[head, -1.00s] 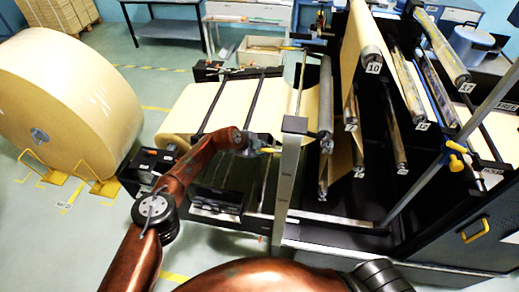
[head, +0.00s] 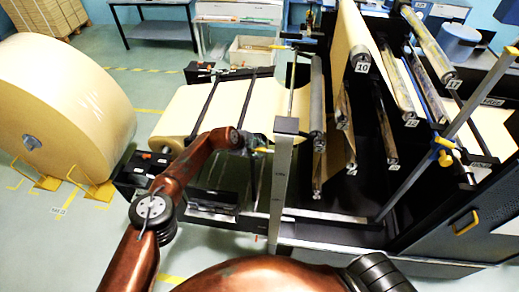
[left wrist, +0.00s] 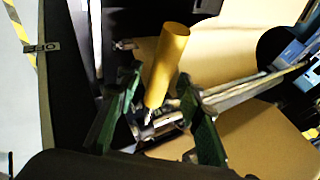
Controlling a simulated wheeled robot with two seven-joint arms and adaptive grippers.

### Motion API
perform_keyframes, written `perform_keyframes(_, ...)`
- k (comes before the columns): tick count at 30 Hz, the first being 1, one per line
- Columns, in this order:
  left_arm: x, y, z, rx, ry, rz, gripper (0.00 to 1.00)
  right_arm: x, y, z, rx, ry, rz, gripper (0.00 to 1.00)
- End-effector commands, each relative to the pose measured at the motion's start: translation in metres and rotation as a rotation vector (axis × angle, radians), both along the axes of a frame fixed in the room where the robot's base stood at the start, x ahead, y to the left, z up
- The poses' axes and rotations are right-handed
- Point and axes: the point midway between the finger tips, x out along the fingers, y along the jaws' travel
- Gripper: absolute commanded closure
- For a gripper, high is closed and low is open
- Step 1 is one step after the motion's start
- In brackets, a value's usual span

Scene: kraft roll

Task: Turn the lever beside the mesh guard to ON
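A lever with a yellow cylindrical handle (left wrist: 168,62) shows in the left wrist view, its thin metal end pointing down between my fingers. In the head view a small bit of yellow (head: 262,150) shows at the tip of my left gripper (head: 250,146), beside the grey upright post. In the left wrist view my left gripper (left wrist: 160,122) is open, with its green-padded fingers apart on either side of the handle's lower end. I cannot tell whether they touch it. The mesh guard and any ON marking cannot be made out. My right gripper is out of view.
The grey post (head: 281,180) stands just right of my left gripper. A kraft web (head: 190,110) runs left of it, with a large kraft roll (head: 70,100) further left. Rollers and another yellow-handled lever (head: 445,150) are at right.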

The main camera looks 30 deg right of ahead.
Motion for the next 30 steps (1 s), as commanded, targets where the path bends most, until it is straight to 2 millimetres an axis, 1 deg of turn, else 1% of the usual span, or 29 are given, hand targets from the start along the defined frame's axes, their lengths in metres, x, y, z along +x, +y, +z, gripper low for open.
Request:
perform_keyframes(8, 0.000, 0.001, 0.000, 0.002, 0.001, 0.000, 0.66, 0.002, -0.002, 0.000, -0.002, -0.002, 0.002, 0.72)
perform_keyframes(14, -0.001, 0.008, 0.008, 0.003, 0.000, -0.002, 0.66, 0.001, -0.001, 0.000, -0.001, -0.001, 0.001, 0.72)
perform_keyframes(18, -0.005, 0.018, 0.020, 0.004, -0.001, -0.002, 0.66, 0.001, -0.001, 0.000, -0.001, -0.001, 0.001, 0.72)
perform_keyframes(30, -0.019, 0.057, 0.072, 0.002, -0.002, -0.001, 0.66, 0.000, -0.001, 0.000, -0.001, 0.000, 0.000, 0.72)
